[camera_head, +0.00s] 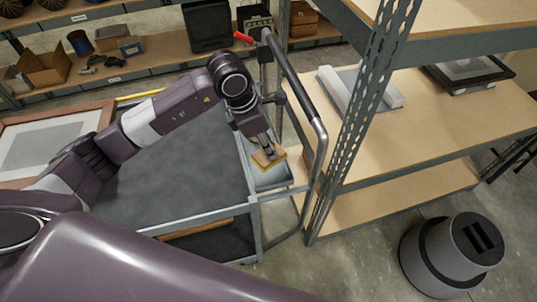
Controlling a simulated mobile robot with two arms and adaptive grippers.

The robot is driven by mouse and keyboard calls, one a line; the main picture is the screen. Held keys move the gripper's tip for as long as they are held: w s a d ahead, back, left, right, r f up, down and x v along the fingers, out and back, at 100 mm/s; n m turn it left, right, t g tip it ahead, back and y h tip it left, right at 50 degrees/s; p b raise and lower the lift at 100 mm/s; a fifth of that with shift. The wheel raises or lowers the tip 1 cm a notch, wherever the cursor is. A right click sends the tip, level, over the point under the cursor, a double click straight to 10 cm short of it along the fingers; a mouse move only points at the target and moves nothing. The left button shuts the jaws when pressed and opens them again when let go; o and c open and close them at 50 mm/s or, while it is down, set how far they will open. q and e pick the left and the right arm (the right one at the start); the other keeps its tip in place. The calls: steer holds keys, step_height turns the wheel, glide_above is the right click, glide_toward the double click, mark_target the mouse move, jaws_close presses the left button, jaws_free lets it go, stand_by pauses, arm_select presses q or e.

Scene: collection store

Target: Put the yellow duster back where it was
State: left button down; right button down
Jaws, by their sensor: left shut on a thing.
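My left gripper (265,145) points down at the right end of a grey cart and is shut on the yellow duster. The duster (268,157) is a small flat tan-yellow piece, partly covered by the fingers. It is over a light grey open bin (271,180) at the cart's handle end. I cannot tell whether the duster touches the bin. My right gripper is not in view.
The cart (175,150) has a mostly bare dark top and a curved handle (296,85) beside the bin. Metal shelving (440,110) stands close on the right. A framed picture (45,145) is at left. A dark round bin (450,255) stands on the floor.

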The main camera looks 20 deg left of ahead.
mark_target(265, 155)
arm_select(q)
steer(key=shift+f, duration=0.85)
step_height(265, 155, down, 4)
steer(key=shift+f+p, duration=0.1)
steer(key=shift+p, duration=0.5)
steer(key=shift+f, duration=0.1)
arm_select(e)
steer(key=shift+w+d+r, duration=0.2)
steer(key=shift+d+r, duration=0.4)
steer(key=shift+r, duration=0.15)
arm_select(q)
steer(key=shift+f, duration=0.1)
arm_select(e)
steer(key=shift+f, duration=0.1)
arm_select(q)
steer(key=shift+f+b, duration=0.15)
steer(key=shift+b, duration=0.15)
steer(key=c, duration=1.7)
jaws_free()
steer(key=shift+o, duration=0.2)
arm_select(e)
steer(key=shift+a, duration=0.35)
